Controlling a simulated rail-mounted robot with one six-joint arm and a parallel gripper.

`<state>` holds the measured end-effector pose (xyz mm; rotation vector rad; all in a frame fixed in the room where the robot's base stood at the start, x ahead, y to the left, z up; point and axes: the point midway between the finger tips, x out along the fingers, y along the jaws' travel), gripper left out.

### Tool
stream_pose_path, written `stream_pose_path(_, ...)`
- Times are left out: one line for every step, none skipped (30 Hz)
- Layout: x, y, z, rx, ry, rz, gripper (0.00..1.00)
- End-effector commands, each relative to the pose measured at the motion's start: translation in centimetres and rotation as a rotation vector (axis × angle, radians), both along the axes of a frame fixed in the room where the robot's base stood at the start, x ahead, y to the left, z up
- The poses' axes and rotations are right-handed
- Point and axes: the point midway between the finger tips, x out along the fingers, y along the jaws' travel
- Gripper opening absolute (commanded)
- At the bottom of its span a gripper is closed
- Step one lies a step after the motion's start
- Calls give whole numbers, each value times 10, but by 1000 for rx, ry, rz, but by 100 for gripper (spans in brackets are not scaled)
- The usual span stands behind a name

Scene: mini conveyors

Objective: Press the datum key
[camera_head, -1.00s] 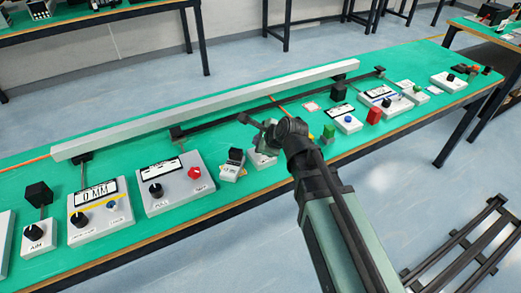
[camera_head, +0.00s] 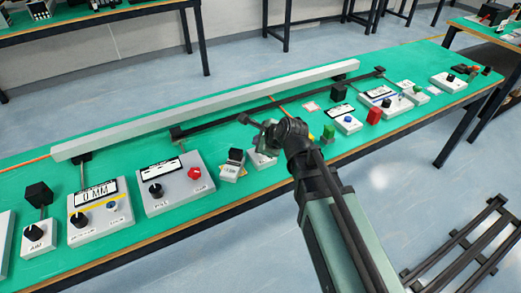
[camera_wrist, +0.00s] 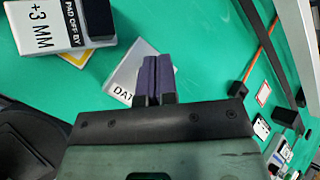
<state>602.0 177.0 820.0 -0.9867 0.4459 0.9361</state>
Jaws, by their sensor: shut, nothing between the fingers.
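The datum box is a small light-grey box with a label of which "DAT" shows (camera_wrist: 122,80) in the wrist view. My gripper (camera_wrist: 157,60) is shut and empty, its two dark fingers side by side over this box. The fingers and the gripper body hide part of the box, and I see no key top. Whether the fingertips touch anything I cannot tell. In the head view a pale box (camera_head: 261,160) shows below my wrist, partly covered by it.
A block reading "PAD OFF BY +3 MM" (camera_wrist: 40,32) stands left of the fingers. In the head view a control box with a red button (camera_head: 165,190) and one with a display (camera_head: 85,225) stand further left. A long grey rail (camera_head: 215,108) runs behind.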

Motion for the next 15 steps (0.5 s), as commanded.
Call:
stream_pose_path(0,0,0,0,0,0,0)
stream_pose_path(0,0,0,0,0,0,0)
stream_pose_path(0,0,0,0,0,0,0)
stream_pose_path(0,0,0,0,0,0,0)
stream_pose_path(0,0,0,0,0,0,0)
stream_pose_path(0,0,0,0,0,0,0)
stream_pose_path(0,0,0,0,0,0,0)
stream_pose_path(0,0,0,0,0,0,0)
stream_pose_path(0,0,0,0,0,0,0)
stream_pose_path(0,0,0,0,0,0,0)
stream_pose_path(0,0,-1,0,0,0,0)
stream_pose_path(0,0,-2,0,0,0,0)
stream_pose_path(0,0,-3,0,0,0,0)
stream_pose_path(0,0,-4,0,0,0,0)
stream_pose_path(0,0,-6,0,0,0,0)
